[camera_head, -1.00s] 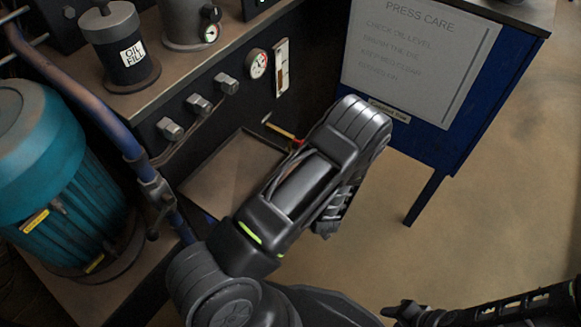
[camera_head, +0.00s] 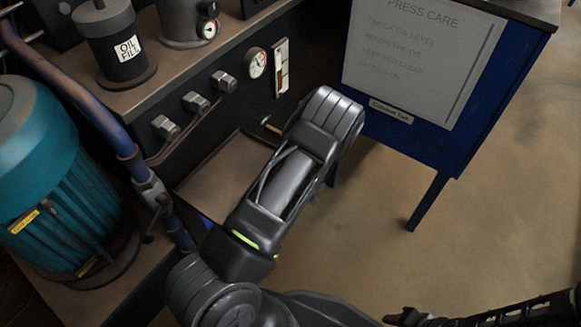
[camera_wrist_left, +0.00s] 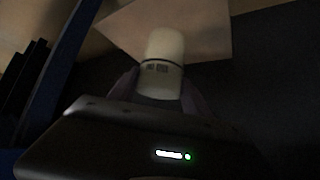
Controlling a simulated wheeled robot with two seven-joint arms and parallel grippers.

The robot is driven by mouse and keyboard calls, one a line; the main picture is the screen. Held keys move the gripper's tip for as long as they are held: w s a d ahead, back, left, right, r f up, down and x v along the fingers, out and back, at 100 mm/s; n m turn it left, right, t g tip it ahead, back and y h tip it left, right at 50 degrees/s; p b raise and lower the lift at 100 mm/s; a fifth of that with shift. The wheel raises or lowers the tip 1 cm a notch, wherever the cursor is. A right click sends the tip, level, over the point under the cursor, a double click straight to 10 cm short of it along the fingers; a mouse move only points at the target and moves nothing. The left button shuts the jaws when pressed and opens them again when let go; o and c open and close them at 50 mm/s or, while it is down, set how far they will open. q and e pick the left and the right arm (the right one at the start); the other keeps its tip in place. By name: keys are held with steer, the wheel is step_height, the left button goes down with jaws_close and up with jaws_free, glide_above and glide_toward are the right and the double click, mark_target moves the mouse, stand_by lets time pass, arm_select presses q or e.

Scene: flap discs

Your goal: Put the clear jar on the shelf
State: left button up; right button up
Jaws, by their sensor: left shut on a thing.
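The clear jar (camera_wrist_left: 163,50) shows in the left wrist view as a pale, whitish cylinder with a dark band and small unreadable print. My left gripper (camera_wrist_left: 160,88) is shut on it, with dark fingers on both sides. In the head view my left forearm covers the middle, and the jar and left fingers are hidden behind it. A flat brown shelf-like plate (camera_head: 222,172) lies beside the arm; a tan panel (camera_wrist_left: 205,28) shows behind the jar. A dark part of mine at bottom right may be my right gripper (camera_head: 408,317); its jaws are unclear.
A teal motor (camera_head: 50,180) and a blue pipe (camera_head: 105,115) stand at left. A bench ledge (camera_head: 165,68) carries an oil canister (camera_head: 115,45), with knobs and a gauge (camera_head: 256,63) below. A blue cabinet (camera_head: 470,130) stands at upper right. Floor at right is clear.

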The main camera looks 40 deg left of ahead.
arm_select(q)
steer(key=shift+b+x, duration=0.55)
steer(key=shift+x, duration=0.65)
steer(key=shift+w+a+r, duration=0.1)
steer(key=shift+a, duration=0.05)
steer(key=o, duration=1.5)
